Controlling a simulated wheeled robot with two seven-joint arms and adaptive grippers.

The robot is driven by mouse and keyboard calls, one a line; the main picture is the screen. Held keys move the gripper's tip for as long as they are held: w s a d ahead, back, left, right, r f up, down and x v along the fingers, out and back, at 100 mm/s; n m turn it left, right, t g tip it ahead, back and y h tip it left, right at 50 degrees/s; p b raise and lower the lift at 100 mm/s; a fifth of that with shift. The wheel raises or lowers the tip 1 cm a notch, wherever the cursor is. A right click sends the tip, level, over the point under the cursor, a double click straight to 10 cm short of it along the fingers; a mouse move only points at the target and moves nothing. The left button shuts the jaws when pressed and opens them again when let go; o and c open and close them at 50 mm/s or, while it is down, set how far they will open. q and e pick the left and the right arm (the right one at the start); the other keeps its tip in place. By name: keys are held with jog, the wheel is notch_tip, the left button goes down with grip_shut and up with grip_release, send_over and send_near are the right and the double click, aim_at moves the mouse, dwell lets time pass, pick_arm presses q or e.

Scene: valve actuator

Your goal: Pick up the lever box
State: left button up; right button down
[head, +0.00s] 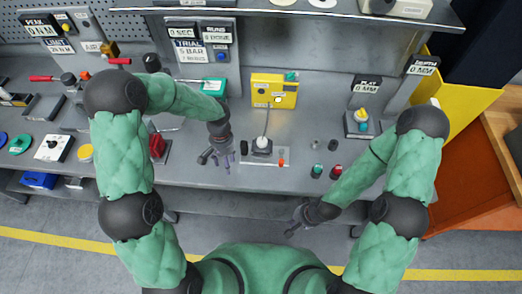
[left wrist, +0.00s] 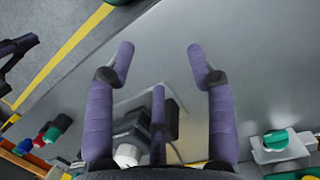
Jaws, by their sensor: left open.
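No part carries a readable "lever box" label, so I cannot tell for sure which it is. A small dark unit with a white collar (head: 262,146) and a thin upright rod stands on a pale plate at mid-bench. A yellow box (head: 275,92) with a round knob is behind it. My left gripper (head: 218,158) is open and empty, just left of the dark unit and apart from it. My right gripper (head: 297,224) hangs before the bench edge, empty, fingers apart.
Red and green buttons (head: 327,170) are at right.

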pick_arm(q)
notch_tip(320, 180, up, 6)
jog(key=r+n+t, duration=0.1)
jog(key=t, duration=0.1)
send_over(244, 147)
jog(key=w, duration=0.1)
jog(key=shift+w+a+f, duration=0.2)
jog(key=shift+a+f, duration=0.05)
jog(key=shift+a, duration=0.05)
jog(key=shift+w+d, duration=0.1)
jog(key=shift+w, duration=0.05)
notch_tip(244, 147, down, 12)
jog(key=shift+w+r, duration=0.1)
jog(key=shift+r, duration=0.1)
grip_shut()
